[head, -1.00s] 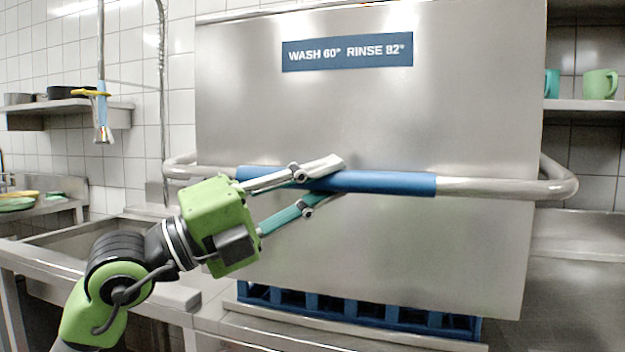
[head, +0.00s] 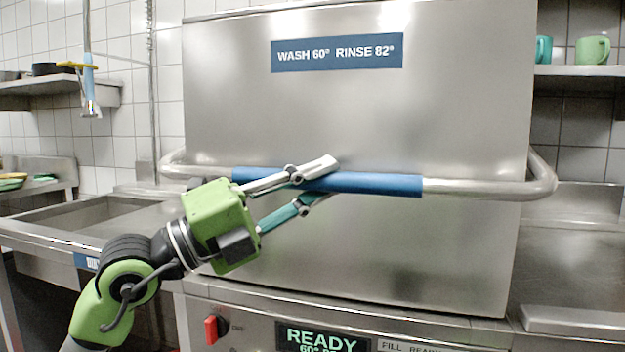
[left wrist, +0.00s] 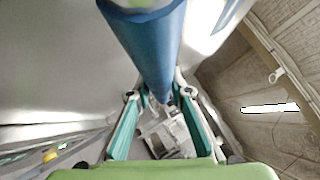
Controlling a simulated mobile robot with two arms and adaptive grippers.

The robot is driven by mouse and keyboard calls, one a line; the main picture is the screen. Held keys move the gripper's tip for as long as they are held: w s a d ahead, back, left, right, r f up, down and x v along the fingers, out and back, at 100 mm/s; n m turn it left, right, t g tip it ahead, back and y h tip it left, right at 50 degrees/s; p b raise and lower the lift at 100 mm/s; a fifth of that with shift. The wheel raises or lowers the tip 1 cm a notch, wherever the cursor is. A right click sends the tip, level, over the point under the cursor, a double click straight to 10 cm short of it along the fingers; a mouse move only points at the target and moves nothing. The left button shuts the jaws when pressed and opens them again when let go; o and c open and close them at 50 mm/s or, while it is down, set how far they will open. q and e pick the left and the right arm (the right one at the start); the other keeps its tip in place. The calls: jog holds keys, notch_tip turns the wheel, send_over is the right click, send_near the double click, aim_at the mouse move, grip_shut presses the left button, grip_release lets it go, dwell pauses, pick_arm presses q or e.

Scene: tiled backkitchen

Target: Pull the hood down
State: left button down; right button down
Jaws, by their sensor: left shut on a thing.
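The steel hood (head: 350,110) of the dishwasher fills the middle of the head view, with a blue "WASH 60° RINSE 82°" label (head: 337,52). Its lower edge meets the machine front, and no gap shows beneath it. A bar handle (head: 480,189) with a blue grip sleeve (head: 385,184) runs across the hood's front. My left gripper (head: 325,181) is shut on the blue sleeve, one finger above and one below. In the left wrist view the blue sleeve (left wrist: 150,45) runs between the fingers (left wrist: 160,110). My right gripper is not in view.
Below the hood are a red switch (head: 211,329) and a display (head: 322,338) reading "READY". A sink (head: 90,215) lies to the left, with a hanging spray hose (head: 89,90) above it. A shelf with green mugs (head: 592,50) is at the upper right. A steel counter lies at right.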

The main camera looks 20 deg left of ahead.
pick_arm(q)
jog(key=shift+w+d+f, duration=0.15)
jog(key=shift+d+f, duration=0.2)
jog(key=shift+f, duration=0.3)
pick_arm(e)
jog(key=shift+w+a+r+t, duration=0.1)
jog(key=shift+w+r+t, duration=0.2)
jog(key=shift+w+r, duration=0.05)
pick_arm(q)
jog(key=c, duration=1.9)
grip_release()
jog(key=shift+f, duration=0.1)
jog(key=shift+o, duration=0.3)
jog(key=shift+w+d, duration=0.15)
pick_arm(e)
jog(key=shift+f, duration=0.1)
pick_arm(q)
jog(key=shift+a+r, duration=0.2)
jog(key=shift+a, duration=0.05)
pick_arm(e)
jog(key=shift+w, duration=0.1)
pick_arm(q)
jog(key=v, duration=1.1)
jog(key=shift+s+a, duration=0.2)
jog(key=shift+s, duration=0.2)
